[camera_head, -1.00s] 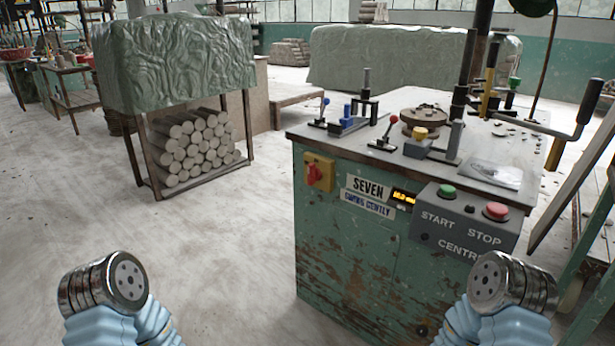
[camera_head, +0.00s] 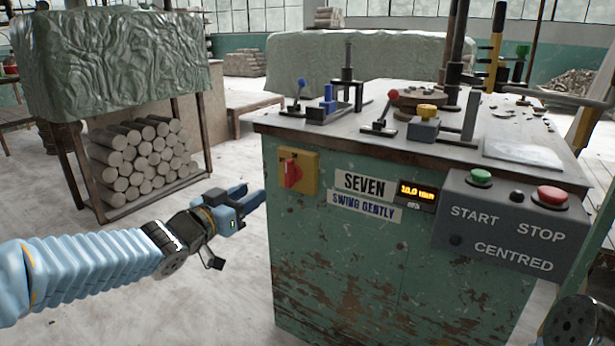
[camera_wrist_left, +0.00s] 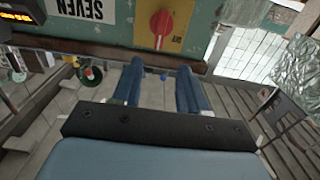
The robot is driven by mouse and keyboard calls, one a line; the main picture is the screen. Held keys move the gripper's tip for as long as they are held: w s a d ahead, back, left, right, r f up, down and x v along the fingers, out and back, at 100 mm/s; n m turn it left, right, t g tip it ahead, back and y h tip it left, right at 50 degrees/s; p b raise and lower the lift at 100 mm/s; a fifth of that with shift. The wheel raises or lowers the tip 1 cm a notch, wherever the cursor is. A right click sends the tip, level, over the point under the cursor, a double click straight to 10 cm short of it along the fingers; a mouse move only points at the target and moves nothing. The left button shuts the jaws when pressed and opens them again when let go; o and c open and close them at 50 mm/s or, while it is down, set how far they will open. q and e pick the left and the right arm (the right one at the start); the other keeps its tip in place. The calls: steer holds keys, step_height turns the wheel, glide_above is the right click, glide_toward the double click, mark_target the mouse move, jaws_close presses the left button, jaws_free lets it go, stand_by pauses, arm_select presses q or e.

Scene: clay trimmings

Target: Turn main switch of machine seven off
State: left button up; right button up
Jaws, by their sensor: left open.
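The main switch is a red rotary knob (camera_head: 292,173) on a yellow plate (camera_head: 311,174), at the upper left of the green machine's front. The label SEVEN (camera_head: 362,184) is to its right. The knob also shows in the left wrist view (camera_wrist_left: 160,24), beyond the fingertips. My left gripper (camera_head: 250,196) is open and empty, left of the machine and slightly below the switch, apart from it. It shows in the left wrist view too (camera_wrist_left: 158,80). My right gripper is not visible; only part of my right arm shows at the lower right corner.
A grey control box (camera_head: 512,222) with a green START button (camera_head: 480,178) and a red STOP button (camera_head: 552,196) juts from the machine's front. Levers stand on the machine top (camera_head: 300,119). A rack of clay logs (camera_head: 135,165) stands at left. Floor between is clear.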

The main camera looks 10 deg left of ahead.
mark_target(286, 170)
arm_select(q)
steer(key=x, duration=1.3)
steer(key=shift+w+r+b, duration=0.2)
steer(key=shift+w+b, duration=0.15)
jaws_close()
